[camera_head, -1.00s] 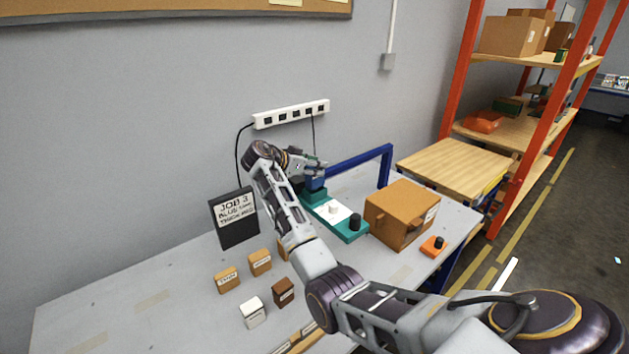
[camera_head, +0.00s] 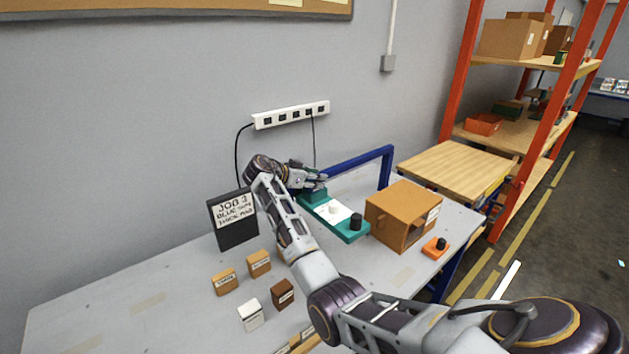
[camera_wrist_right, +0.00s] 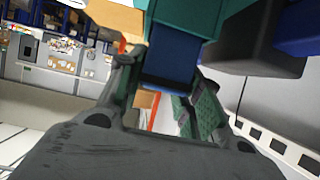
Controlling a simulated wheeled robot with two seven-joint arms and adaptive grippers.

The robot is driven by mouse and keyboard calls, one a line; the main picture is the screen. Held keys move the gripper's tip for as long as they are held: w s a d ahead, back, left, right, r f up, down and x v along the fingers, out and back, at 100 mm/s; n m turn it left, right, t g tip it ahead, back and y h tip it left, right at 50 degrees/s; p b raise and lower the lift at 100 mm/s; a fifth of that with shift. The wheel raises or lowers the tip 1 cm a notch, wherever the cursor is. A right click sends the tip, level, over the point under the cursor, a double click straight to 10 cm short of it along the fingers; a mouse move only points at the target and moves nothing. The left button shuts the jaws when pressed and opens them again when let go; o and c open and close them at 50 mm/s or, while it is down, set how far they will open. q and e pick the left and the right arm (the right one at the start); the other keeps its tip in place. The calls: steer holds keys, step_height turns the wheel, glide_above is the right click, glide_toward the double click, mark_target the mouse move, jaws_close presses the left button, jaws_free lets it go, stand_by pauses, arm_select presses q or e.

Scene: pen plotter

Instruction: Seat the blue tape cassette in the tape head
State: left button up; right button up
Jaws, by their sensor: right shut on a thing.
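My right gripper (camera_head: 318,180) is at the far end of the teal plotter (camera_head: 350,233), near the wall. In the right wrist view, its two fingers (camera_wrist_right: 165,95) are shut on the blue tape cassette (camera_wrist_right: 175,58), which sits between them. The cassette's far end meets a teal part (camera_wrist_right: 190,14) in that view; I cannot tell whether it is seated in it. In the head view the gripper hides the cassette. My left gripper is not in view.
A blue frame (camera_head: 388,165) stands behind the plotter, and a cardboard box (camera_head: 400,212) stands to its right. An orange button box (camera_head: 435,247) is nearby. A dark job card (camera_head: 234,220) stands left of my arm. Several small blocks (camera_head: 250,315) lie in front.

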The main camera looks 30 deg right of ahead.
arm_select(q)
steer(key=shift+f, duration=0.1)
arm_select(e)
steer(key=shift+f, duration=0.1)
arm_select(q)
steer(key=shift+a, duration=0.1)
arm_select(e)
steer(key=o, duration=1.1)
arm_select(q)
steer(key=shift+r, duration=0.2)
arm_select(e)
steer(key=shift+r, duration=0.2)
steer(key=shift+a+r, duration=0.1)
steer(key=shift+a, duration=0.25)
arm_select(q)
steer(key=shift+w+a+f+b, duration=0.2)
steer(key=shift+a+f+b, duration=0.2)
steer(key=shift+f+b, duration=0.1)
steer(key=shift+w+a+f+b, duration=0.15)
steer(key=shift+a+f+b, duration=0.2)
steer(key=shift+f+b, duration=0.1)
arm_select(e)
steer(key=v, duration=1.1)
steer(key=shift+a+r, duration=0.1)
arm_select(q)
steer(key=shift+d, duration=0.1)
